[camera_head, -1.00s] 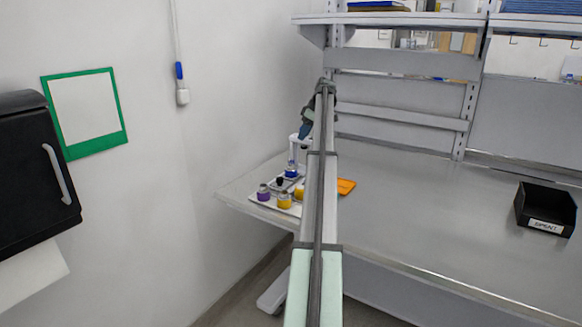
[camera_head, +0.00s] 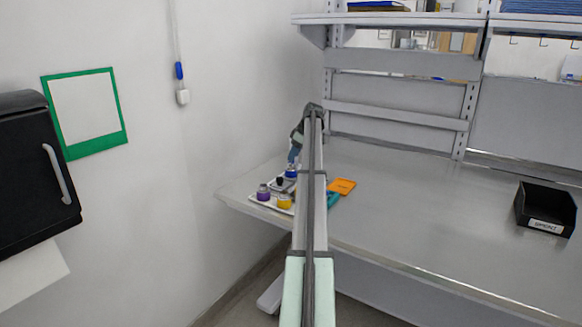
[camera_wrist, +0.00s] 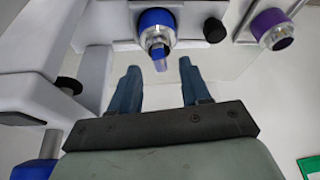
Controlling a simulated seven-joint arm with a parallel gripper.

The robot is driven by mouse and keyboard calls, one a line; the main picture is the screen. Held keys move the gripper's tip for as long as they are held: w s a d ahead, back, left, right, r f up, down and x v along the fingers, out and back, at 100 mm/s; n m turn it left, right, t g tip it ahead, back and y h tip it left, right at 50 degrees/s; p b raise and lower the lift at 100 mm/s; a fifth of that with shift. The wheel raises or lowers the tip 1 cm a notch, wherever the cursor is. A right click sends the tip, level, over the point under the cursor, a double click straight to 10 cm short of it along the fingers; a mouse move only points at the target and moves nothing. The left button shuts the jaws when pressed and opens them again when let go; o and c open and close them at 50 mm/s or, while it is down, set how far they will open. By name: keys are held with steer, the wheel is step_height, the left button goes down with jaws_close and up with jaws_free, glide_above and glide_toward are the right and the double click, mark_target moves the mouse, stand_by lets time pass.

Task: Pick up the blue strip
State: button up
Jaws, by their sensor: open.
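A blue-ringed jar (camera_wrist: 156,20) shows at the top middle of the wrist view, on a pale fixture. From it a small strip (camera_wrist: 158,52), dark blue with a paler end, points toward my gripper (camera_wrist: 159,67). My gripper's two blue fingers are apart, one on each side of the strip's end in the picture. I cannot tell whether they are at its depth, and nothing shows gripped. In the head view the blue jar (camera_head: 291,172) is at the back of the tray, just below my wrist. The strip cannot be made out there.
A purple jar (camera_wrist: 272,28) and a black knob (camera_wrist: 214,30) are right of the blue jar. A yellow jar (camera_head: 284,201) is on the tray (camera_head: 258,199). An orange pad (camera_head: 342,186) and a black bin (camera_head: 545,208) are on the bench, with clear surface between.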

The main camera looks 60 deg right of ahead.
mark_target(291, 166)
steer(key=x, duration=0.2)
steer(key=shift+w+f, duration=0.15)
steer(key=shift+f, duration=0.2)
jaws_close()
